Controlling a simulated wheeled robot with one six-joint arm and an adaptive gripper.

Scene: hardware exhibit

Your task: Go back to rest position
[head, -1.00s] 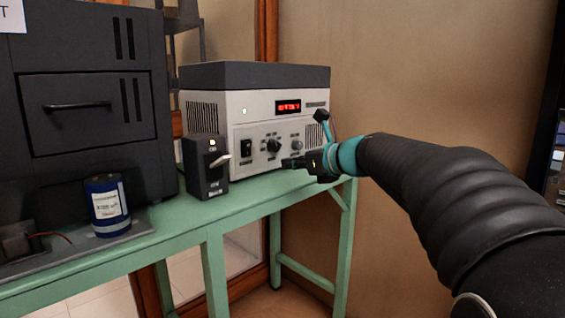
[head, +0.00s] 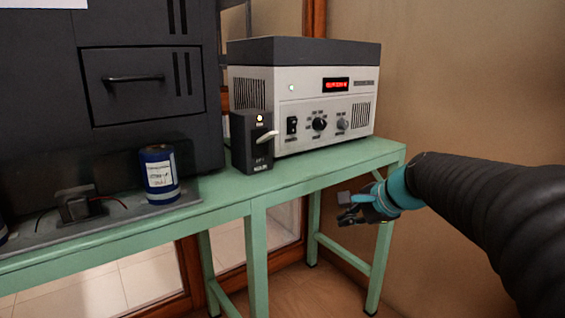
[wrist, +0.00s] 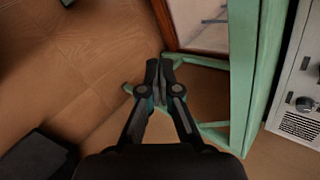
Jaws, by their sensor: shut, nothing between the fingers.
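My gripper (head: 350,216) is at the right of the head view, in front of the green table's right end and below its top. In the wrist view my gripper (wrist: 159,72) points down toward the floor, its two fingers together with nothing between them. The arm reaches in from the right edge of the head view.
A green table (head: 225,196) carries a white instrument (head: 290,105) with a red display, a small black switch box (head: 252,155), a blue cylinder (head: 159,178) and a large dark cabinet (head: 130,125). The wooden floor (wrist: 70,60) under my gripper looks clear.

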